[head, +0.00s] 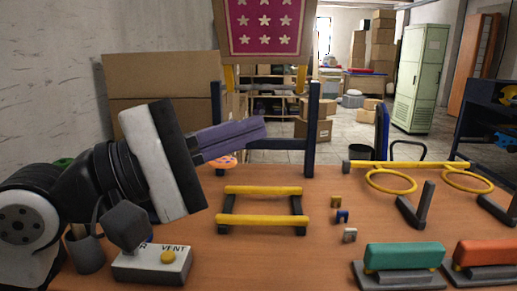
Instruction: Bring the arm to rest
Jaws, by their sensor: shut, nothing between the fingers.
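My gripper (258,130) is at the left of the head view, with its purple fingers together and nothing between them. It points to the right and slightly up, above the wooden table (300,262). My arm reaches in from the left edge. The fingers are above and behind the yellow-barred frame (262,190) in the picture and hide part of the dark upright stand behind them. I cannot tell whether the fingers touch the orange-rimmed thing (223,162) just below them.
A grey box with a yellow button marked VENT (167,256) sits front left, near a grey cup (87,252). A red starred panel (266,25) stands behind. Yellow rings (390,191), a green-topped block (404,255) and an orange-topped block (490,252) are at right.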

